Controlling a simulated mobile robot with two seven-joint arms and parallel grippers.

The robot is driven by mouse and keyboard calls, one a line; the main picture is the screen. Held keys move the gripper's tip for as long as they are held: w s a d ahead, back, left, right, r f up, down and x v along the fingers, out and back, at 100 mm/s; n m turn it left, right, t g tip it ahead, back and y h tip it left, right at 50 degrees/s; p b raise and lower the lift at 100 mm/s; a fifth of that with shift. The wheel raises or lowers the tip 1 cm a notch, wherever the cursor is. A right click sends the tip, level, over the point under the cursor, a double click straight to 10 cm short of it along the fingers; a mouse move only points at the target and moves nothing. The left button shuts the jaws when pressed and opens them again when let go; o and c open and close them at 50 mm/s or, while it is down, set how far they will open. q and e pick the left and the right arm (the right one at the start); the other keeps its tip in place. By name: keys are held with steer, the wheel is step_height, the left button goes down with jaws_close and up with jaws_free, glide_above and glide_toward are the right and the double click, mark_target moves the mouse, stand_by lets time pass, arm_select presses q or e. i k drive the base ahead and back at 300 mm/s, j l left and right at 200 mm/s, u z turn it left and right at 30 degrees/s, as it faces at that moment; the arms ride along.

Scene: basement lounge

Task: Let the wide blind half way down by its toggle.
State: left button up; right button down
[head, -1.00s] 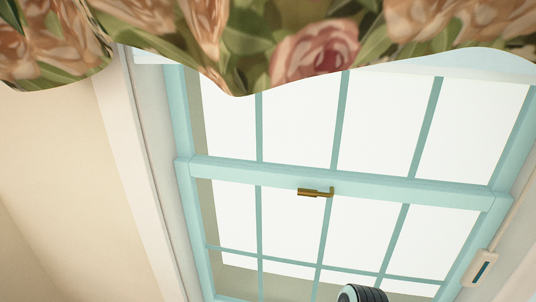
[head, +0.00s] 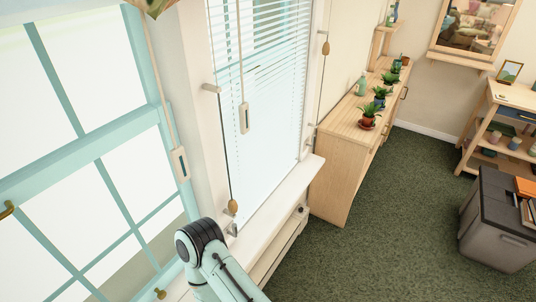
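A corner of floral fabric (head: 152,8) shows at the top of the wide teal-framed window (head: 85,158); I cannot tell whether it is the wide blind itself or a cover over it. The glass below it is bare. A pale toggle with a dark slot (head: 181,163) hangs on a cord at the right side of this window. Neither gripper is in view.
Cords with wooden tassels (head: 233,207) hang beside the narrower window, above a white sill (head: 275,200). A wooden cabinet (head: 338,180) with potted plants stands along the wall. The green carpet (head: 390,240) between is clear.

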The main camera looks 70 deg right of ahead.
mark_target(232, 206)
steer(key=z, duration=1.95)
